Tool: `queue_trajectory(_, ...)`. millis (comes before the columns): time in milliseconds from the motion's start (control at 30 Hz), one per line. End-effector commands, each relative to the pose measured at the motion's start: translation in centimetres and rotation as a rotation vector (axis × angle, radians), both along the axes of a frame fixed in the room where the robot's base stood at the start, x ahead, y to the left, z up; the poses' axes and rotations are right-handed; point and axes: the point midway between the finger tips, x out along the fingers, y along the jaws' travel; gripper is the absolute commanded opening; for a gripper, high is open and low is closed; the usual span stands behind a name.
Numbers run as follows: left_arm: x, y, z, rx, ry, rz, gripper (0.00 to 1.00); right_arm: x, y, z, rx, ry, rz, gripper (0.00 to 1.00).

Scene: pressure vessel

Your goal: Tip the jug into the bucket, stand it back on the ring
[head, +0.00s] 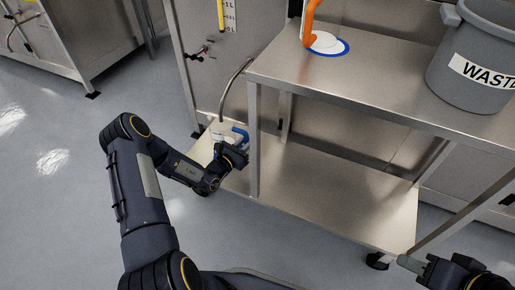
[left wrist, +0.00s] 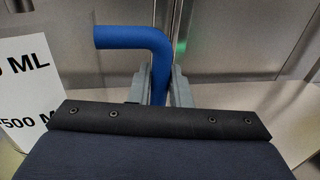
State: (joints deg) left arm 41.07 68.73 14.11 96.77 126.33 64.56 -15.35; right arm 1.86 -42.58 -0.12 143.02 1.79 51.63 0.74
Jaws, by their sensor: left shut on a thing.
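The jug (head: 221,130) is pale with a blue handle (head: 241,133), low beside the steel table and below a bent metal pipe. My left gripper (head: 238,146) is shut on the handle. The left wrist view shows the blue handle (left wrist: 160,70) between the fingers, and white labelling with ML marks at left. My arm partly hides the jug; I cannot tell whether it rests on the pale surface under it. The blue ring (head: 347,47) lies around a white disc on the tabletop. The grey bucket (head: 455,85), marked WASTE, stands at right. My right gripper (head: 411,264) is at the lower right, its opening unclear.
An orange handle (head: 309,22) rises at the ring, its upper part cut off by the frame. The steel table (head: 385,98) has bare room between ring and bucket. A bent pipe (head: 234,82) comes from a steel cabinet (head: 205,40).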

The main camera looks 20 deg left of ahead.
Motion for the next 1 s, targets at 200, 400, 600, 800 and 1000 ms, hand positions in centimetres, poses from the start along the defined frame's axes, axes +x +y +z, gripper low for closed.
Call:
queue_trajectory(200,0.0,0.4,-0.6,0.002,0.0,0.005,0.0,0.0,0.0,-0.8,0.0,0.001,0.0,0.36)
queue_trajectory(400,0.0,0.3,-2.6,0.002,-0.001,0.005,0.0,0.0,0.0,-2.5,0.0,0.001,0.0,0.36)
queue_trajectory(600,0.0,0.3,-4.9,0.002,-0.002,0.005,0.0,0.0,0.0,-4.6,0.0,0.001,0.0,0.36)
queue_trajectory(800,0.0,0.3,-6.4,0.003,-0.002,0.005,0.0,0.0,0.0,-5.9,0.0,0.001,0.0,0.36)
queue_trajectory(1000,0.0,0.3,-6.5,0.003,-0.002,0.005,0.0,0.0,0.0,-6.0,0.0,0.001,0.0,0.36)
